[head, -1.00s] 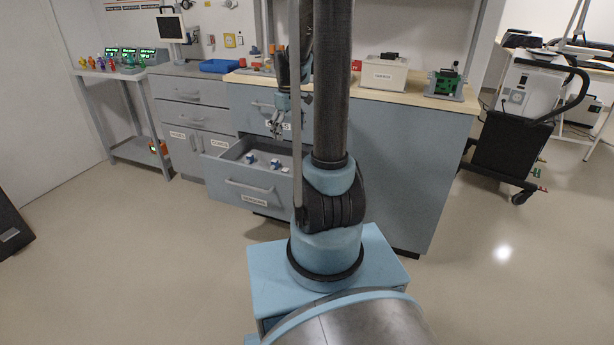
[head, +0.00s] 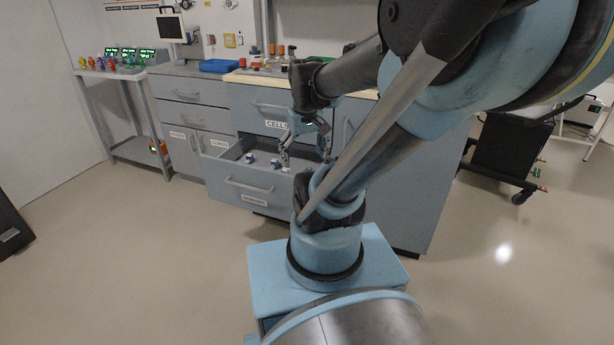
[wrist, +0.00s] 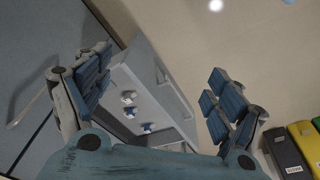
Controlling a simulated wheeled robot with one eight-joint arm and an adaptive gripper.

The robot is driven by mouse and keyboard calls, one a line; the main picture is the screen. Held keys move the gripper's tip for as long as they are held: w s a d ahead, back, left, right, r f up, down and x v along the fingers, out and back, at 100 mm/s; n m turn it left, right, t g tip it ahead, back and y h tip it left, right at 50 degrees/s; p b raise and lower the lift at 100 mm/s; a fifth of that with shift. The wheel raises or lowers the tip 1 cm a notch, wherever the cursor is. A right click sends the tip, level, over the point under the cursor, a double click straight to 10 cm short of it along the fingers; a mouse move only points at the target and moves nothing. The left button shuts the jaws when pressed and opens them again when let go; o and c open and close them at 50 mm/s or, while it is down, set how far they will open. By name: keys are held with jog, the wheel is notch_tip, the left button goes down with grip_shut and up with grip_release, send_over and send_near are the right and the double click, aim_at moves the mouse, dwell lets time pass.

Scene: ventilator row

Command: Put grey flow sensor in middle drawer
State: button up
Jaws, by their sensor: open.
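The middle drawer (head: 243,190) of the blue-grey cabinet is pulled open. Its front and tray also show in the wrist view (wrist: 152,62). Several small white and blue parts (head: 250,158) lie inside, and they appear in the wrist view too (wrist: 128,97). My gripper (head: 305,146) is above the right part of the open drawer, pointing down. In the wrist view its fingers (wrist: 158,80) are spread wide on either side of the drawer, with nothing between them. I cannot pick out a grey flow sensor for sure; my arm hides part of the drawer and counter.
The drawer above, labelled CELLS (head: 262,108), is shut. A blue tray (head: 219,66) and small parts stand on the counters. A dark cart (head: 508,145) is at the right. Grey and yellow bins (wrist: 285,150) show in the wrist view. The floor in front is open.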

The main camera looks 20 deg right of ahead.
jog(key=s+f+m, duration=0.1)
jog(key=s+f, duration=0.2)
jog(key=s, duration=0.3)
jog(key=shift+a+f+m, duration=0.15)
jog(key=shift+f+m, duration=0.2)
jog(key=shift+m, duration=0.05)
jog(key=shift+s, duration=0.1)
